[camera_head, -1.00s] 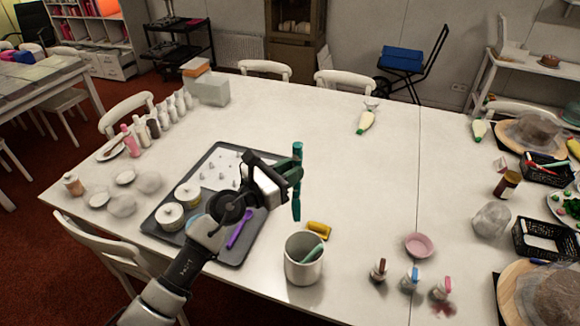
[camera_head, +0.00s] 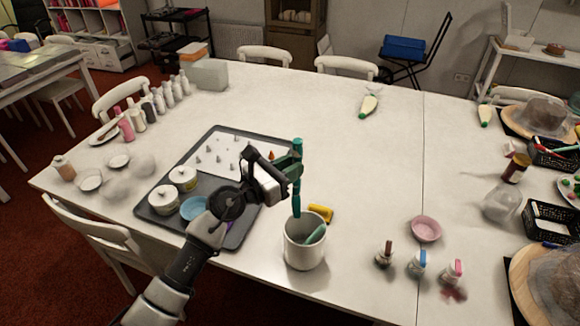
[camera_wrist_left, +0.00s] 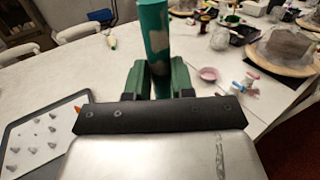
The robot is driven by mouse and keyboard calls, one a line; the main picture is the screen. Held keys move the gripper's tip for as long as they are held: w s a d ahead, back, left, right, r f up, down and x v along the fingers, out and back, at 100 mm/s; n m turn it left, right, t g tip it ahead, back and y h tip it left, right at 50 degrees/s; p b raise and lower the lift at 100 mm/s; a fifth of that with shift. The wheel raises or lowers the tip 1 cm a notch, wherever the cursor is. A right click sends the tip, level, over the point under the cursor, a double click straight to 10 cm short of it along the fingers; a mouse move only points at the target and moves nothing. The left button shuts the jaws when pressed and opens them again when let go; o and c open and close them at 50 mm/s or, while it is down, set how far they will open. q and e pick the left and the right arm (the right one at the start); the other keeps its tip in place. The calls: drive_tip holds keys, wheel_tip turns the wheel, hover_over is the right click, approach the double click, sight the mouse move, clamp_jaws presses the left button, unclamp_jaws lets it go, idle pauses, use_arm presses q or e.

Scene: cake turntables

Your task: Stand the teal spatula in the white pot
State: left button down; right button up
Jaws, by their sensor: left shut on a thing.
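The teal spatula (camera_head: 297,199) hangs upright in my left gripper (camera_head: 295,172), which is shut on it. In the left wrist view the spatula (camera_wrist_left: 155,32) stands between the green fingers (camera_wrist_left: 159,78), with pale and dark patches on it. The white pot (camera_head: 304,252) stands on the table just below. The spatula's lower end shows at the pot's far rim; I cannot tell whether it is over the opening or behind it. A teal-green piece (camera_head: 315,234) leans inside the pot. My right gripper is not in view.
A yellow object (camera_head: 321,213) lies right behind the pot. A dark tray (camera_head: 236,236) with tubs, a blue bowl (camera_head: 194,208) and piping tips is at left. A pink bowl (camera_head: 426,229) and several small bottles stand at right. The table's middle is clear.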

use_arm(q)
drive_tip(key=b, duration=0.5)
hover_over(293, 207)
drive_tip(key=s, duration=0.1)
drive_tip(key=shift+f, duration=2.65)
drive_tip(key=f+b, duration=0.2)
drive_tip(key=f, duration=0.1)
drive_tip(key=f+b, duration=0.5)
drive_tip(key=f, duration=0.1)
drive_tip(key=shift+a, duration=0.35)
drive_tip(key=c, duration=0.9)
unclamp_jaws()
drive_tip(key=shift+s+a, duration=0.1)
